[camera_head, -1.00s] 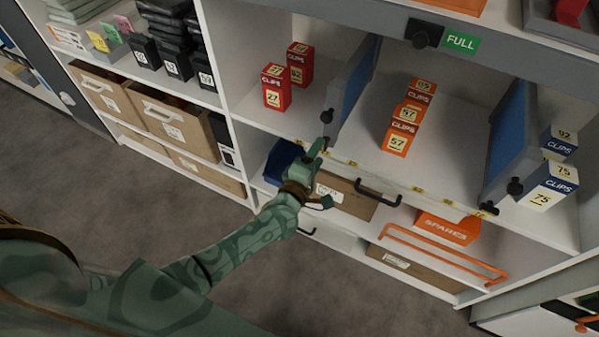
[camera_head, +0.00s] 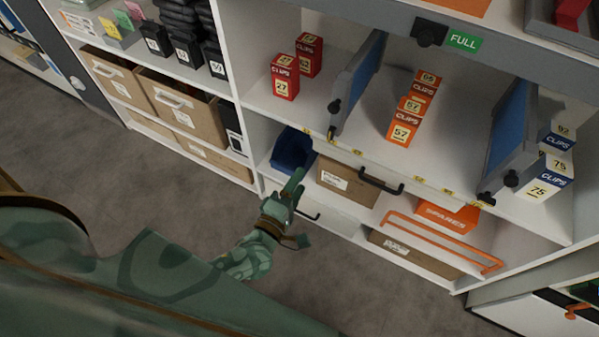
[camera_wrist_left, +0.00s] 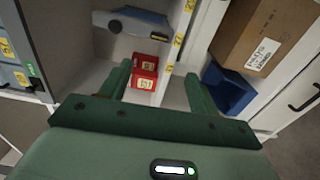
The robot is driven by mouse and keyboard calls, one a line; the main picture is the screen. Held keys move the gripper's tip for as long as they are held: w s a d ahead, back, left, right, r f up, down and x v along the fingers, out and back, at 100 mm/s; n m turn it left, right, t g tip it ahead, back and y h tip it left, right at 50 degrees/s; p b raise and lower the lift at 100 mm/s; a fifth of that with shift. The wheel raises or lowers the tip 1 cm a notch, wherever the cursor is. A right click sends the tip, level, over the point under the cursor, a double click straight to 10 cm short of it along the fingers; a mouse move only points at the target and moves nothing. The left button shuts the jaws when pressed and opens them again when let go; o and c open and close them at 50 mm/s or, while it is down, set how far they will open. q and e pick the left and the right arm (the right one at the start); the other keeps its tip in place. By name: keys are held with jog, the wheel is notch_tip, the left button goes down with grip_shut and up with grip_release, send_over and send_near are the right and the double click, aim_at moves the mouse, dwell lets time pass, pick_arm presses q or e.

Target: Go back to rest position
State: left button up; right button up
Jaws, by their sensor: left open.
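My left gripper (camera_head: 284,205) is green and hangs in front of the shelf unit, below the clips shelf and near the blue bin (camera_head: 292,150). In the left wrist view its two fingers (camera_wrist_left: 160,90) stand apart with nothing held between them. Beyond them, red clips boxes (camera_wrist_left: 144,70) show on the shelf. My right gripper shows in neither view.
The shelf holds red clips boxes (camera_head: 285,76), orange clips boxes (camera_head: 406,115) and blue-and-white clips boxes (camera_head: 548,177), parted by dividers (camera_head: 357,82). Below are a carton (camera_head: 345,182) and an orange spares box (camera_head: 447,215). The grey floor (camera_head: 120,165) at left is clear.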

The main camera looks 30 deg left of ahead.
pick_arm(q)
jog(key=s+f+m+g+h, duration=0.1)
jog(key=s+f+m+g, duration=0.4)
jog(key=f+m, duration=0.4)
jog(key=s+f+m+g+h, duration=0.1)
jog(key=s+f+m+g, duration=0.3)
jog(key=s+f+m, duration=0.5)
jog(key=s+a+f+m+g+y+p, duration=0.1)
jog(key=s+a+f+g, duration=0.1)
jog(key=s, duration=0.8)
jog(key=s+a+f+m+g+p, duration=0.1)
jog(key=s+f+g, duration=0.3)
jog(key=s, duration=0.6)
jog(key=s+a+f+m+g+y, duration=0.1)
jog(key=s+a+f+g, duration=0.2)
jog(key=s, duration=0.7)
notch_tip(320, 180, down, 2)
jog(key=shift+a+f+m+y+p, duration=0.2)
jog(key=shift+a+m+y+p, duration=0.1)
jog(key=shift+a+p, duration=0.1)
